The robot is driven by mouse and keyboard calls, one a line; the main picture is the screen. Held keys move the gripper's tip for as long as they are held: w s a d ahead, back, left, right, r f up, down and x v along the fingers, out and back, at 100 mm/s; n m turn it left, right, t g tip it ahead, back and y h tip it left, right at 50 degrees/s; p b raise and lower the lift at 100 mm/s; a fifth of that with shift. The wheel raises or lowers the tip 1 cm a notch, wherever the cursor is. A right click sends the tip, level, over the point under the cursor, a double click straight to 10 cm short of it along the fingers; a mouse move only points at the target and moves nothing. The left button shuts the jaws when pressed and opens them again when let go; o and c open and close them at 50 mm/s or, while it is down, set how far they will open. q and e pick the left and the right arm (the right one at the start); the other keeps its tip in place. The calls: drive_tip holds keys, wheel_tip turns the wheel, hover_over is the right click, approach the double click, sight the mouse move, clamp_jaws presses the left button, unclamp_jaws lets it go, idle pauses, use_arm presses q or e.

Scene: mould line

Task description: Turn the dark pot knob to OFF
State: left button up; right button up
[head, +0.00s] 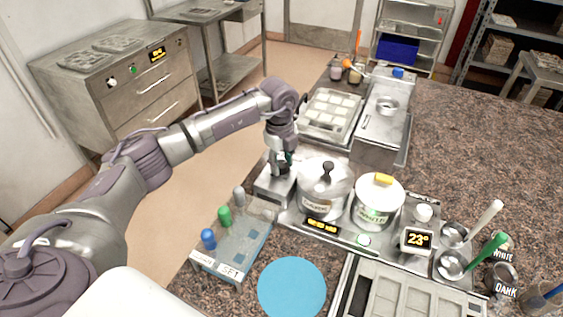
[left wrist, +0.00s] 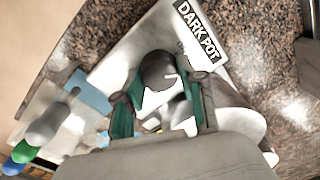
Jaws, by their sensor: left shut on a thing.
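The dark pot knob (left wrist: 157,68) is a round dark knob with a pale mark on its right side. In the head view my left gripper (head: 281,166) hides the knob. Small lettering by the knob is too blurred to read. My right gripper is in neither view.
The lidded dark pot (head: 323,205) stands just right of my gripper, with the white pot (head: 378,212) beyond it. A blue round mat (head: 292,288) lies nearby. Bare countertop (head: 480,140) spreads at right.

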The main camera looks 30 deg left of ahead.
sight(282, 165)
use_arm(q)
drive_tip(key=n, duration=0.3)
drive_tip(key=shift+n, duration=0.4)
drive_tip(key=shift+w+r+n, duration=0.1)
drive_tip(key=shift+n, duration=1.5)
drive_tip(key=o, duration=1.1)
drive_tip(key=shift+o, duration=0.2)
wheel_tip(282, 165, up, 12)
drive_tip(key=shift+s+d, duration=0.15)
drive_tip(key=shift+s, duration=0.15)
